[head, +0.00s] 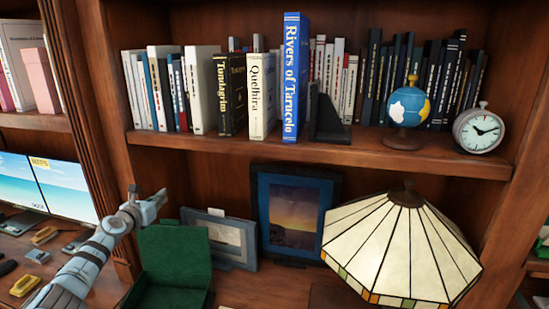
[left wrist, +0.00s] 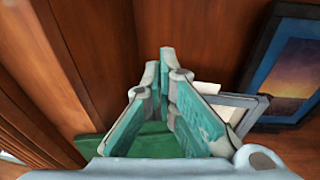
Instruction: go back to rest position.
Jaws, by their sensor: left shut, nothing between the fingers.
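My left arm comes in from the lower left of the head view, and its grey gripper (head: 142,200) is raised above and slightly left of an open green box (head: 172,257). In the left wrist view the gripper (left wrist: 166,55) shows its two teal-lined fingers meeting at the tips, shut with nothing between them. The green box (left wrist: 140,140) shows partly behind the fingers there. My right gripper is in neither view.
A small grey picture frame (head: 222,238) and a larger dark blue one (head: 290,215) stand right of the box. A stained-glass lamp (head: 400,245) stands at the right. The shelf (head: 330,150) above holds books, a globe (head: 408,105) and a clock (head: 479,130). A wooden post (head: 85,110) stands at the left.

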